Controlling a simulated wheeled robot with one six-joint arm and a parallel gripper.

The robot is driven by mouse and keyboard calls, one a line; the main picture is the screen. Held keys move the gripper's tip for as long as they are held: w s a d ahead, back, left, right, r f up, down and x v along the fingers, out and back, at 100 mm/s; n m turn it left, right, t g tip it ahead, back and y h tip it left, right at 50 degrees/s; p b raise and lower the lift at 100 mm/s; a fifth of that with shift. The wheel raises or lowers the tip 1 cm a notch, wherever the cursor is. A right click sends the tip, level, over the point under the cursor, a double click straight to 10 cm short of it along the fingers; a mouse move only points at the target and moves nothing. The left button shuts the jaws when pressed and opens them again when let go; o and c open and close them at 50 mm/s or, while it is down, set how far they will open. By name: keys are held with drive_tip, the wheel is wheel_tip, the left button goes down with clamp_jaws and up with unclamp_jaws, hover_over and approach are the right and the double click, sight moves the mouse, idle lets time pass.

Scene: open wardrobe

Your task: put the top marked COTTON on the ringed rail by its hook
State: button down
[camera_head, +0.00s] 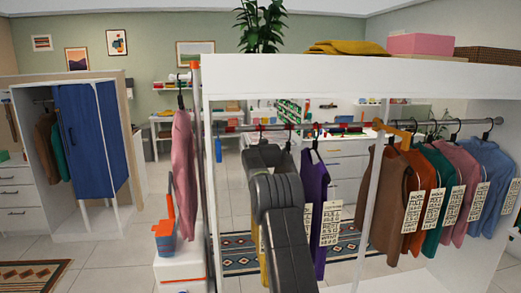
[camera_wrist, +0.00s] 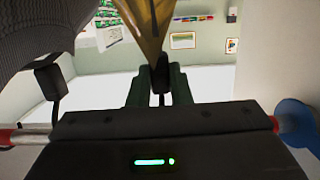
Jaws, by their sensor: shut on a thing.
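My gripper is mostly hidden behind my own dark arm in the head view. In the wrist view my gripper (camera_wrist: 160,88) is shut on a dark hanger piece, with a yellow top (camera_wrist: 148,35) attached. A strip of that yellow top (camera_head: 263,255) shows beside my arm in the head view; its marking is not readable. The rail with red rings (camera_head: 232,128) runs across the left bay at about my wrist's height. A rail with red parts also shows beside my gripper in the wrist view (camera_wrist: 35,135). Whether the hook touches the rail is hidden.
A purple top (camera_head: 314,190) hangs close to the right of my arm. Several tagged tops, including a brown one (camera_head: 388,205), hang farther right, past a white upright (camera_head: 373,205). A pink top (camera_head: 183,150) hangs outside at left. The white shelf (camera_head: 330,78) spans above.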

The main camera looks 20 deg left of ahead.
drive_tip(key=c, duration=1.3)
unclamp_jaws()
drive_tip(key=shift+f, duration=0.2)
drive_tip(key=shift+o, duration=0.2)
drive_tip(key=b+v, duration=0.6)
drive_tip(key=v, duration=0.7)
drive_tip(key=shift+s+d+r, duration=0.2)
drive_tip(key=shift+s+d, duration=0.05)
drive_tip(key=shift+w+a, duration=0.1)
drive_tip(key=shift+p+x, duration=3)
drive_tip(key=shift+x, duration=3.75)
drive_tip(key=shift+f, duration=0.1)
drive_tip(key=shift+s, duration=0.2)
